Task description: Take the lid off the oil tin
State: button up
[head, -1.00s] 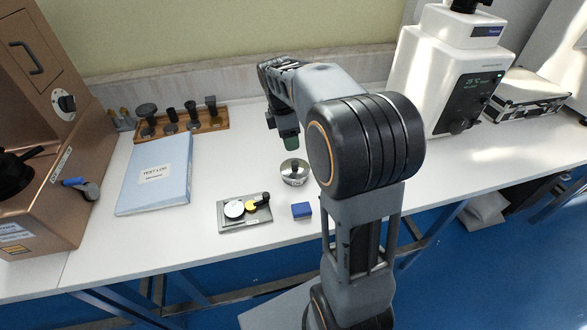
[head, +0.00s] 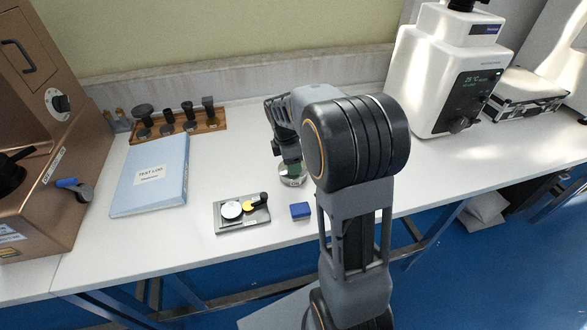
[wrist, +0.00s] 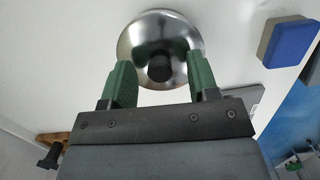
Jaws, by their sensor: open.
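The oil tin (head: 293,181) is a small round metal tin on the white bench, partly hidden behind my gripper in the head view. Its lid (wrist: 150,36) shows in the wrist view as a shiny domed disc with a black knob (wrist: 160,68) on it. My gripper (wrist: 157,72) is open, with its two green fingers on either side of the black knob. I cannot tell whether the fingers touch the lid. In the head view my gripper (head: 291,158) is right above the tin.
A blue block (head: 300,211) lies in front of the tin, and a grey tray (head: 228,227) with small discs is to the left. A blue test log (head: 150,178) and a wooden rack (head: 205,126) stand further left. A white tester (head: 440,75) is at the right.

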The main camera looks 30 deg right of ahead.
jog(key=c, duration=1)
jog(key=shift+r, duration=0.1)
